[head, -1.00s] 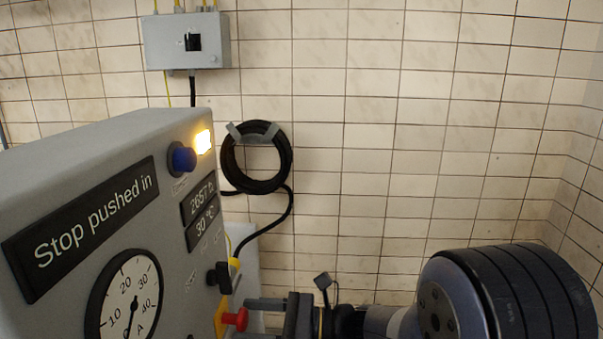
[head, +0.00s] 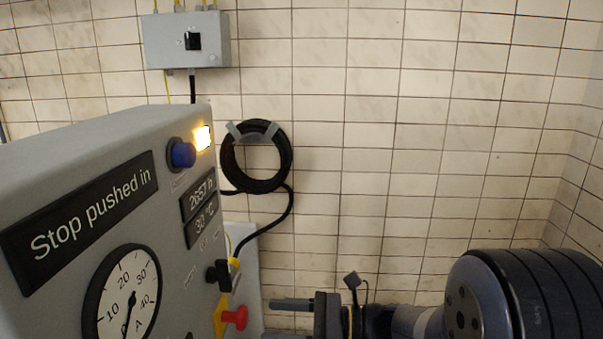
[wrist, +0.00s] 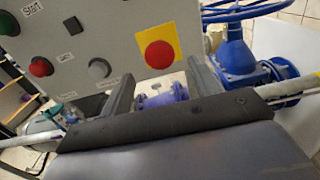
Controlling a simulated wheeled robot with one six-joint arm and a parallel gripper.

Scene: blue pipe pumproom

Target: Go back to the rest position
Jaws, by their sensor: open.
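My gripper (head: 291,306) is at the bottom of the head view, to the right of the grey control cabinet (head: 120,130). Its jaws are open with nothing between them, and a gap separates them from the red stop button (head: 235,318). In the wrist view the two fingers of my gripper (wrist: 155,78) point toward the cabinet front, and the red button (wrist: 159,54) on its yellow plate lies just beyond them. The cabinet's display (head: 80,222) reads "Stop pushed in".
A blue knob (head: 182,155) and a lit yellow lamp (head: 203,138) are on the cabinet. A coiled black hose (head: 230,165) hangs on the tiled wall below a grey box (head: 210,50). Blue valve pipework (wrist: 236,60) stands right in the wrist view. The middle wall area is clear.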

